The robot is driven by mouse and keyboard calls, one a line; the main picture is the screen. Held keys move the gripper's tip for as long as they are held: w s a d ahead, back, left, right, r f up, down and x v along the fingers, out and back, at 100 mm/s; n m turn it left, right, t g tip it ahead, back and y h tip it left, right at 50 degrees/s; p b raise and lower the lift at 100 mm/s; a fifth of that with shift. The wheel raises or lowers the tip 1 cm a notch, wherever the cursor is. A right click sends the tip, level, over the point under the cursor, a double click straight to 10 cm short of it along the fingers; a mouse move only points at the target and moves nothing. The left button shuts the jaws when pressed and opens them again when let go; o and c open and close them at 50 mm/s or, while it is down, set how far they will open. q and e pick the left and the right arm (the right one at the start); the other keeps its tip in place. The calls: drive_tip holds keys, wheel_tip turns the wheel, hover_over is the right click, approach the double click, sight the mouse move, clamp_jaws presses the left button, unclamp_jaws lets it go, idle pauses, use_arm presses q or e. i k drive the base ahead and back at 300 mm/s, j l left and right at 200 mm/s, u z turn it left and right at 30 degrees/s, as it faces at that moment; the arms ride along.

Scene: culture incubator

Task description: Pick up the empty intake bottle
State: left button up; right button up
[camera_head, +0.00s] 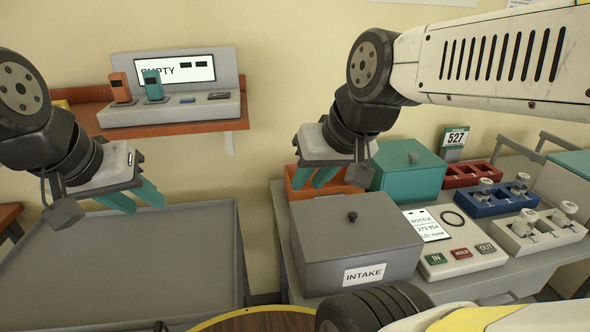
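No bottle marked as the empty intake one can be told apart. A grey lidded box (355,243) labelled INTAKE stands on the right bench; its lid is on and its inside is hidden. Small bottles with pale caps stand in a blue rack (497,203) and a white rack (540,236) at the right. My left gripper (133,196) is open and empty above the grey tray. My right gripper (314,177) is open, with its teal fingers over an orange container (313,187) behind the INTAKE box; its hold on anything is not seen.
A teal lidded box (408,167) and a red rack (473,172) stand at the back. A panel (462,255) has IN, HOLD and OUT buttons and a BOTTLE card (426,225). The grey tray (150,270) at left is bare. A wall shelf (190,127) holds an EMPTY display (175,69).

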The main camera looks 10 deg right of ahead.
sight(482, 192)
drive_tip(key=z, duration=1.95)
drive_tip(key=k, duration=0.4)
drive_tip(key=k+u, duration=0.1)
drive_tip(key=u, duration=0.65)
drive_tip(key=k+j+u, duration=0.1)
drive_tip(key=u, duration=0.3)
drive_tip(key=i+l+u, duration=0.1)
drive_tip(key=l, duration=0.4)
drive_tip(key=i+l, duration=0.15)
drive_tip(key=l, duration=0.35)
drive_tip(key=i+l+u, duration=0.15)
drive_tip(key=l, duration=0.35)
drive_tip(key=i+l, duration=0.1)
drive_tip(key=l, duration=0.4)
drive_tip(key=i+l, duration=0.1)
drive_tip(key=l, duration=0.35)
drive_tip(key=i+l, duration=0.1)
drive_tip(key=l, duration=0.3)
drive_tip(key=i+l, duration=0.1)
drive_tip(key=l, duration=0.35)
drive_tip(key=u, duration=0.05)
